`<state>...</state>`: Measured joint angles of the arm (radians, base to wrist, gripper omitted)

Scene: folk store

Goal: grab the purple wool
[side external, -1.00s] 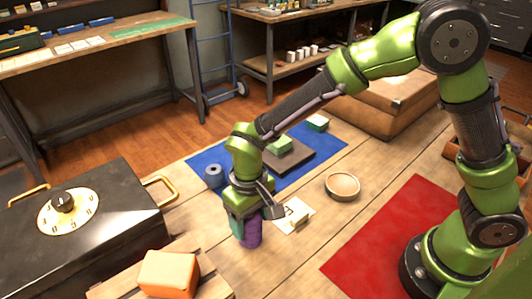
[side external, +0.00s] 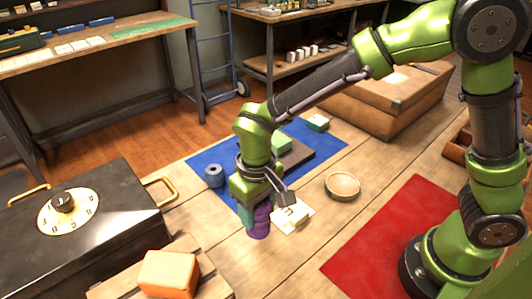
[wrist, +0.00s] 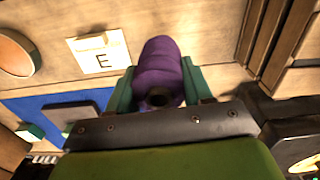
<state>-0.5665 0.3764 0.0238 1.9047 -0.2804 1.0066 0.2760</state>
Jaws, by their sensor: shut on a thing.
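The purple wool (side external: 259,229) is a ribbed purple spool below my gripper (side external: 254,215) in the side view. In the wrist view the wool (wrist: 162,62) sits between the two teal fingers of my gripper (wrist: 158,88), which are shut on its sides. The wool's upper part is partly hidden by the gripper in the side view. I cannot tell whether its lower end touches the wooden table (side external: 330,225).
A card marked E (wrist: 99,53), a wooden bowl (side external: 342,186) and a red mat (side external: 390,237) lie to the right. A black safe (side external: 85,228) and an orange block (side external: 168,274) are left.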

